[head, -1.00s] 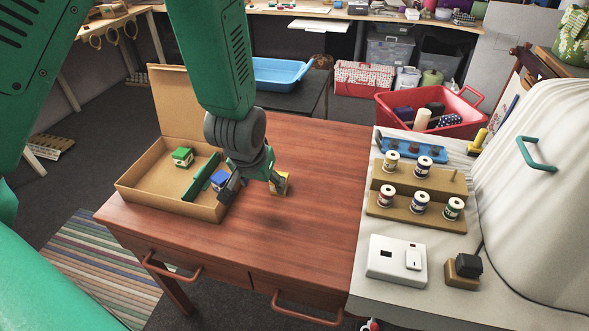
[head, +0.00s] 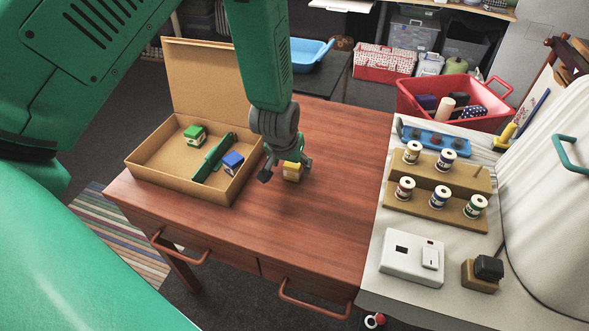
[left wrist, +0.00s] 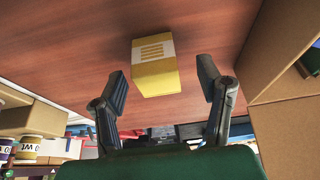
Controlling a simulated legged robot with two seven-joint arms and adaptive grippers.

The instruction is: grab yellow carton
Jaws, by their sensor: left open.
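The yellow carton (head: 292,171) stands on the wooden table (head: 325,215), just right of the cardboard box. It is yellow with a white label, and it also shows in the left wrist view (left wrist: 155,75). My left gripper (head: 284,174) is open and at the carton, which partly hides behind it in the head view. In the left wrist view the two fingers (left wrist: 162,85) stand apart, one on each side of the carton's near end, with gaps on both sides. My right gripper is not in view.
The open cardboard box (head: 165,180) holds a green carton (head: 195,135), a blue carton (head: 233,161) and a long green item (head: 212,158). A white side table at right carries thread spools on wooden racks (head: 432,204) and a white device (head: 412,258). The table's front is clear.

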